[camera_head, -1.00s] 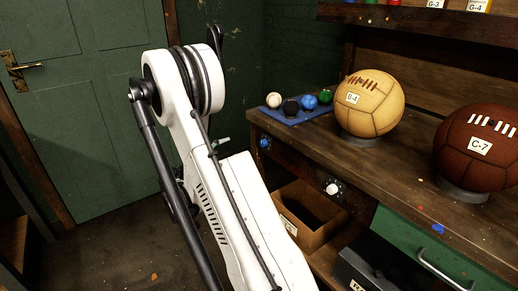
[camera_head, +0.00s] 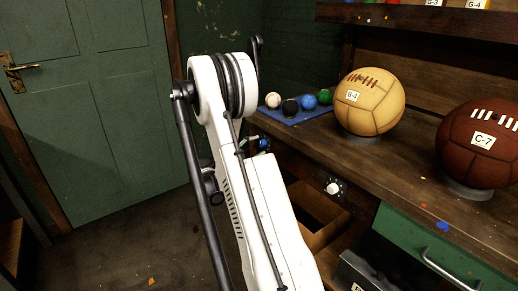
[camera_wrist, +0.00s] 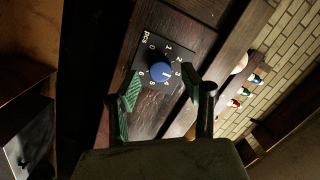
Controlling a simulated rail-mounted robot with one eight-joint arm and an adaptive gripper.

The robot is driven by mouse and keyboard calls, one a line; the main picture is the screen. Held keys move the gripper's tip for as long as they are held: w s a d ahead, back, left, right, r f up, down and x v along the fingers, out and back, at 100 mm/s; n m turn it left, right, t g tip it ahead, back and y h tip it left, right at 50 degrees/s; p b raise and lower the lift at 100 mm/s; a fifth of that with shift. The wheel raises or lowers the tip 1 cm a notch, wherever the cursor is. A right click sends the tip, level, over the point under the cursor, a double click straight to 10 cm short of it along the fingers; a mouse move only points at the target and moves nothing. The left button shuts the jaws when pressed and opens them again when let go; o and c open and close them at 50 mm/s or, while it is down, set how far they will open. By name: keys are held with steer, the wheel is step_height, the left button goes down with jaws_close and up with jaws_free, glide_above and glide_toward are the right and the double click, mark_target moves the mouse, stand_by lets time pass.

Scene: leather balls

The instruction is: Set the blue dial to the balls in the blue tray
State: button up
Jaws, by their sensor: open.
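The blue dial (camera_wrist: 160,71) sits on a black plate marked "pcs" with numbers from 0 to 6 around it. Where its pointer stands is too small to tell surely. My gripper (camera_wrist: 160,80) is open, with one green-padded finger on each side of the dial in the wrist view; contact cannot be told. In the head view the dial (camera_head: 264,143) shows on the bench front beside my arm, and my gripper is mostly hidden. The blue tray (camera_head: 300,120) lies on the bench's far corner. A white, a black, a blue and a green ball show on it.
A tan ball (camera_head: 368,101) labelled B-4 and a brown ball (camera_head: 478,145) labelled C-7 rest on the bench (camera_head: 405,160). A white knob (camera_head: 334,188) is on the bench front. An open box (camera_head: 316,228) and a green drawer (camera_head: 425,243) are below.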

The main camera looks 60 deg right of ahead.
steer(key=shift+x, duration=0.75)
jaws_close()
steer(key=shift+m, duration=0.3)
steer(key=shift+f+m+g+h+b, duration=0.1)
steer(key=shift+m+g+h+b, duration=0.25)
steer(key=shift+m+b, duration=2.55)
steer(key=m+p, duration=0.2)
steer(key=m, duration=0.1)
